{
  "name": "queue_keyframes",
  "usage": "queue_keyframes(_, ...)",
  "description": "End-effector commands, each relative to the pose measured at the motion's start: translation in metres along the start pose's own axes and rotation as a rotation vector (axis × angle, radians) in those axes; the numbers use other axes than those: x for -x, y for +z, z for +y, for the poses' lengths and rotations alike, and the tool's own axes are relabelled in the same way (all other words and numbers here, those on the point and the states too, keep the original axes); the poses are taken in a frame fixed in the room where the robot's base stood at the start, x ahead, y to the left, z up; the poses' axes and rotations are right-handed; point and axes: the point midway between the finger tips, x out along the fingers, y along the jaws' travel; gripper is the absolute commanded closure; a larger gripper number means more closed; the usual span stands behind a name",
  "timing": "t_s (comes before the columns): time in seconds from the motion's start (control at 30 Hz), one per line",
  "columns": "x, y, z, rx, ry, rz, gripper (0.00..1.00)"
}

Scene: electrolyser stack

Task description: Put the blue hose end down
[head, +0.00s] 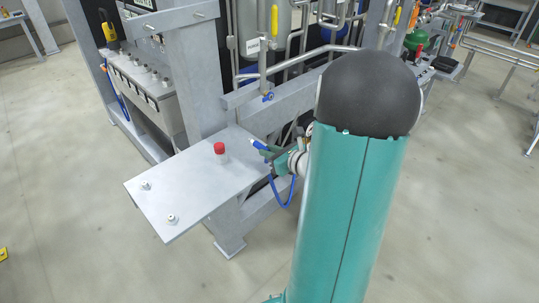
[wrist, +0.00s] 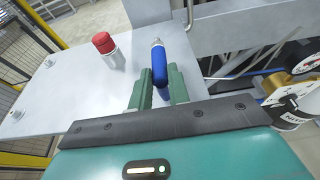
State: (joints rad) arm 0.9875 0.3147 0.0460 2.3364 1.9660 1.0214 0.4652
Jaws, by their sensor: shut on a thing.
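The blue hose end (head: 259,145) is gripped by my gripper (head: 268,154), at the right edge of a grey metal shelf (head: 180,187). In the wrist view the blue hose end (wrist: 159,58), with a metal tip, stands between the two green fingers of my gripper (wrist: 160,84). The fingers are shut on it. Its tip points away from my gripper, over the shelf (wrist: 75,88). I cannot tell whether it touches the shelf. The rest of the blue hose (head: 283,197) hangs in a loop below the shelf edge.
Two small metal fittings (head: 171,219) (head: 146,185) sit near the shelf's front left. The middle of the shelf is clear. A grey frame with pipes (head: 290,62) rises behind.

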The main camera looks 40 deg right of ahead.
Motion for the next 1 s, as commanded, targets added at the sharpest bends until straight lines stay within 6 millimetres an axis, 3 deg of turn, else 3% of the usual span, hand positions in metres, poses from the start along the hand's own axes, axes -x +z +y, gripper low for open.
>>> queue_keyframes(0.03,-0.001,-0.013,0.001,-0.008,0.0,0.005,1.0)
queue_keyframes(0.17,-0.003,-0.028,0.003,-0.006,-0.002,0.002,1.0)
queue_keyframes(0.57,-0.003,-0.033,0.003,-0.002,-0.004,0.001,1.0)
queue_keyframes(0.6,-0.003,-0.033,0.002,-0.002,-0.004,0.002,0.78)
queue_keyframes(0.7,-0.004,-0.033,0.002,-0.002,-0.004,0.001,0.6)
queue_keyframes(1.0,-0.004,-0.031,0.001,-0.002,-0.003,0.001,0.6)
